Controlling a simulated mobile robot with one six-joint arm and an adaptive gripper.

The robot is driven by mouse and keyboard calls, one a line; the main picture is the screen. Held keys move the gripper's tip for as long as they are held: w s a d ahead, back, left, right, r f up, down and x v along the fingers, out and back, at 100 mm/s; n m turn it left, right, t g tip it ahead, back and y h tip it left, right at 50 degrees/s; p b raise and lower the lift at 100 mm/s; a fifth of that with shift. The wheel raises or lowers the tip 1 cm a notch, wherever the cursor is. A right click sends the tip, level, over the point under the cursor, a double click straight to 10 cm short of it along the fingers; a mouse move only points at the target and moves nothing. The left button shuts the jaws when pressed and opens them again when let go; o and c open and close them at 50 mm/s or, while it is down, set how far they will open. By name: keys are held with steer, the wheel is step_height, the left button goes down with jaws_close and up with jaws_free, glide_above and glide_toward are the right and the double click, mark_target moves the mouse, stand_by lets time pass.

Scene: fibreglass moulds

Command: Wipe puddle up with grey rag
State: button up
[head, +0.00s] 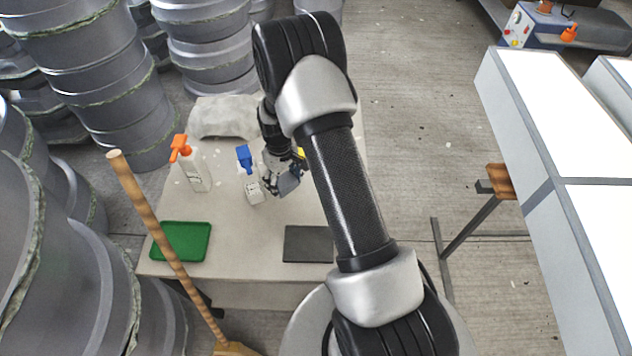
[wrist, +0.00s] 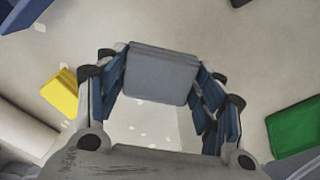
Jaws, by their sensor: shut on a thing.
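My gripper (wrist: 160,85) is shut on the grey rag (wrist: 160,72), a folded blue-grey pad between its two fingers. In the head view my gripper (head: 284,184) and the rag (head: 289,182) are over the middle of the pale table (head: 240,225), right beside a white bottle with a blue top (head: 253,190). The rag appears above the tabletop; I cannot tell whether it touches. I cannot make out the puddle with certainty. A paler patch (wrist: 145,125) with white specks shows between the fingers in the wrist view. My arm hides the table's right side.
On the table are a green tray (head: 180,241), a dark grey mat (head: 308,245), a white bottle with orange sprayer (head: 195,170), a pale lumpy bundle (head: 222,118) and a yellow item (wrist: 60,92). A wooden pole (head: 165,245) leans at the front left. Stacked grey moulds (head: 95,75) crowd the left.

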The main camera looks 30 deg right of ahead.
steer(key=shift+r+p, duration=0.85)
steer(key=shift+r, duration=0.9)
